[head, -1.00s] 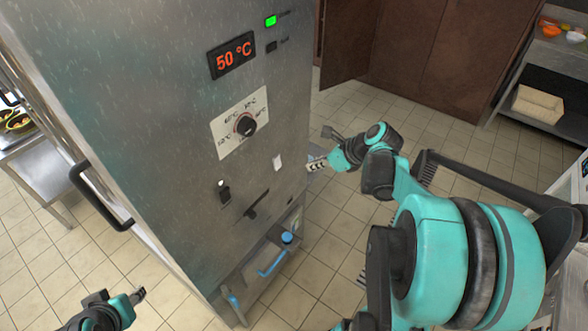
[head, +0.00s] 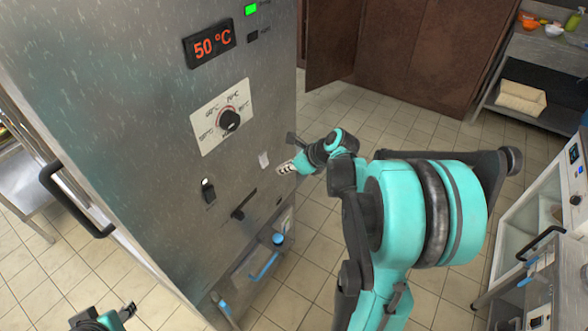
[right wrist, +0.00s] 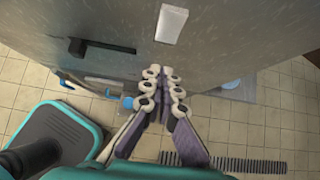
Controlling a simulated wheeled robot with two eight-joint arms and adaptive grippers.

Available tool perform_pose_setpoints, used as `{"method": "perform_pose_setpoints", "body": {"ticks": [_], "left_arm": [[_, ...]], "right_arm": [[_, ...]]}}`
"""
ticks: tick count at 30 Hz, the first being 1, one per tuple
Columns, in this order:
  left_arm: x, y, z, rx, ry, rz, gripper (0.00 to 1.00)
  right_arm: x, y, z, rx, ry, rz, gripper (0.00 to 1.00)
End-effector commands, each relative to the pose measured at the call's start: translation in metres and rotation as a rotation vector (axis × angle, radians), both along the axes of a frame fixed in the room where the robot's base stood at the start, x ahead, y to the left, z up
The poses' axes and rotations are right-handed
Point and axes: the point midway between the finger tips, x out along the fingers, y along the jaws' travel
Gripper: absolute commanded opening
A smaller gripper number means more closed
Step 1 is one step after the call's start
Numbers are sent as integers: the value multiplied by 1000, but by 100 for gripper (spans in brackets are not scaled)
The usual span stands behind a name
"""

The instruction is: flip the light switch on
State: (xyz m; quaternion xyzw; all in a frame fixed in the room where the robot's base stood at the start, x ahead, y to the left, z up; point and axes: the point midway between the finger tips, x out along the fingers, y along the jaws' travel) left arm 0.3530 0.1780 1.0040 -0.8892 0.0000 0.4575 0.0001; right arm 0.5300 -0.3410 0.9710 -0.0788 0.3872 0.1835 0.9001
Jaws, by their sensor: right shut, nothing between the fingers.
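A small white plate or rocker (head: 264,159) sits on the front of a tall steel cabinet (head: 150,110); I cannot tell which way it is tipped. It also shows at the top of the right wrist view (right wrist: 173,24). A black switch with a white top (head: 208,190) is on the same front, further left. My right gripper (head: 284,170) is shut and empty, just right of the white plate and slightly lower. In the right wrist view its fingertips (right wrist: 165,80) are together below the plate, apparently apart from it. My left gripper (head: 128,310) is at the bottom left, far from both.
The cabinet bears a 50 °C display (head: 211,45), a dial (head: 229,121), a lit green lamp (head: 251,10), a dark lamp (head: 252,36) and a black lever (head: 244,204). A black door handle (head: 78,203) sticks out at left. Tiled floor is open behind my right arm.

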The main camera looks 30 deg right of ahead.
Motion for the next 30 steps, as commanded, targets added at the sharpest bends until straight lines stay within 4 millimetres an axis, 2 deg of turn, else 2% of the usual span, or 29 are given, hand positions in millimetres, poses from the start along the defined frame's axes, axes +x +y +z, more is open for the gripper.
{"method": "perform_pose_setpoints", "body": {"ticks": [1, 3, 9, 30], "left_arm": [[0, 0, -6, 0, 0, 0, 40], [0, 0, -9, 0, 0, 0, 40], [0, 0, -14, 0, 0, 0, 40], [0, 0, -14, 0, 0, 0, 40]], "right_arm": [[8, 4, -7, -1, 0, 4, 0], [18, 9, -6, -1, 1, 4, 0], [35, 15, -7, 0, 0, 1, 0], [44, 19, -9, -1, 0, 1, 0]]}}
